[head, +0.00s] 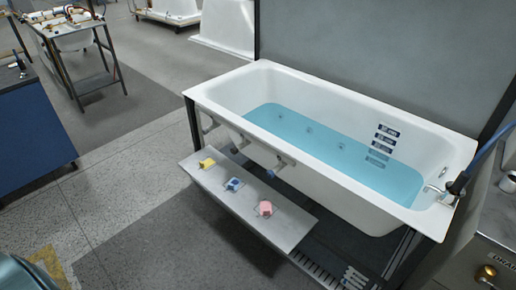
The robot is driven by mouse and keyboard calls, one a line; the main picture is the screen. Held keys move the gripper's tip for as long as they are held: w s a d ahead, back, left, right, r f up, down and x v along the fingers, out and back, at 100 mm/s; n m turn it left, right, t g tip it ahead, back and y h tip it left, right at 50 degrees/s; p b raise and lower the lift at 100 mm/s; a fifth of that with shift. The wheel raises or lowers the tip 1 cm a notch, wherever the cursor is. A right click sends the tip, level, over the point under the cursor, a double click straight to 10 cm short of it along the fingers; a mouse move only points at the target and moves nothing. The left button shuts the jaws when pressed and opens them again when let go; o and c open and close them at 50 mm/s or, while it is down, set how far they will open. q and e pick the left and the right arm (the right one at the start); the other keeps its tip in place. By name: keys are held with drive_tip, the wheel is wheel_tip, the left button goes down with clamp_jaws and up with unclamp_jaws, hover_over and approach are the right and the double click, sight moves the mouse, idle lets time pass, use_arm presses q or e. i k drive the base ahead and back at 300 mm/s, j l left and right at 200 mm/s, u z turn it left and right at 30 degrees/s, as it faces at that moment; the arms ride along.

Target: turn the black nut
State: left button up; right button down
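A small black fitting (457,185) sits at the right end of the bathtub, where a blue hose (487,158) meets the chrome tap (440,194). It may be the black nut, but it is too small to tell its shape. The white bathtub (225,89) stands on a dark frame and holds blue water (300,130). Neither of my grippers is in view.
A grey shelf (225,202) along the tub's front carries a yellow block (207,163), a blue one (233,184) and a pink one (265,208). A metal counter with a brass knob (487,272) is at right. Open floor (130,190) lies left.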

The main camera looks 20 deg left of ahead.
sight(234, 150)
drive_tip(key=i+j+z, duration=0.15)
drive_tip(key=j, duration=0.15)
drive_tip(key=i+j+z, duration=0.1)
drive_tip(key=j, duration=0.2)
drive_tip(key=i+j+z, duration=0.15)
drive_tip(key=j, duration=0.2)
drive_tip(key=j+z, duration=0.1)
drive_tip(key=j, duration=0.25)
drive_tip(key=i+j, duration=0.2)
drive_tip(key=j, duration=0.25)
